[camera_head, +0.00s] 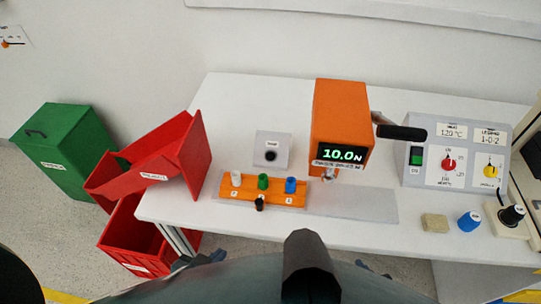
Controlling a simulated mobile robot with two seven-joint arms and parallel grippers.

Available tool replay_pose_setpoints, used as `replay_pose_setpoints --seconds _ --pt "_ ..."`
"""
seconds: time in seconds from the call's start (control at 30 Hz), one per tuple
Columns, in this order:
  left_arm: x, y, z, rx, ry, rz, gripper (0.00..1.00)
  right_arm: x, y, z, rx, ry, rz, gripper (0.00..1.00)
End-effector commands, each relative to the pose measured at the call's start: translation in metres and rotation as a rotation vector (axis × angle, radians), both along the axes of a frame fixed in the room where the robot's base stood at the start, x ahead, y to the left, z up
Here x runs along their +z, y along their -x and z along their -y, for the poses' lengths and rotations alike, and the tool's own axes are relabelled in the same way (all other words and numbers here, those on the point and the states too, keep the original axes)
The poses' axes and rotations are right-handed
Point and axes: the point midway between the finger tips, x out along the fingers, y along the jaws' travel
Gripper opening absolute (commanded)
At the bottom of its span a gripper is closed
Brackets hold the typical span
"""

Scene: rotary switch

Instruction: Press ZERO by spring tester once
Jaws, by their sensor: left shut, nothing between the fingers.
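The spring tester (338,105) is an orange box standing on the white table, with a lever with a black handle on its right. Its display (343,154) reads 10.0 N. To its left stands a small grey box (283,140) with a round black button (270,156); the small label above the button is too small to read surely. My left gripper (187,262) shows only in small part at the bottom, below the table's front edge, apart from the button. It is shut and empty. My right gripper is not seen.
An orange block (275,198) holds white, green and blue pegs in front of the button box. Red bins (160,165) stand at the left. A grey control panel (458,160) with knobs stands at the right. A tan block (434,223) and blue knob (469,221) lie front right.

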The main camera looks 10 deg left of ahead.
Motion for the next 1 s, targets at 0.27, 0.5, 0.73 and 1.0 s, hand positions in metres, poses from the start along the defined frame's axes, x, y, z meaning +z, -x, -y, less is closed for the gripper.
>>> replay_pose_setpoints --seconds 0.27,0.5,0.73,1.0 --pt "0.0002 -0.0001 0.0 0.0 0.0 0.001 0.0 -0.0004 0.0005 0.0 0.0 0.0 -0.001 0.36" --pt "0.0002 -0.0002 0.0 0.0 0.0 0.001 0.0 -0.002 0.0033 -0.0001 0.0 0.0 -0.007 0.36" --pt "0.0002 -0.0003 0.0001 0.0 0.0 0.001 0.0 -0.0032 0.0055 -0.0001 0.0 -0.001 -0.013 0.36" --pt "0.0001 -0.0002 0.0 0.0 0.0 0.001 0.0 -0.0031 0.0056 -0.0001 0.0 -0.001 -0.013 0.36"
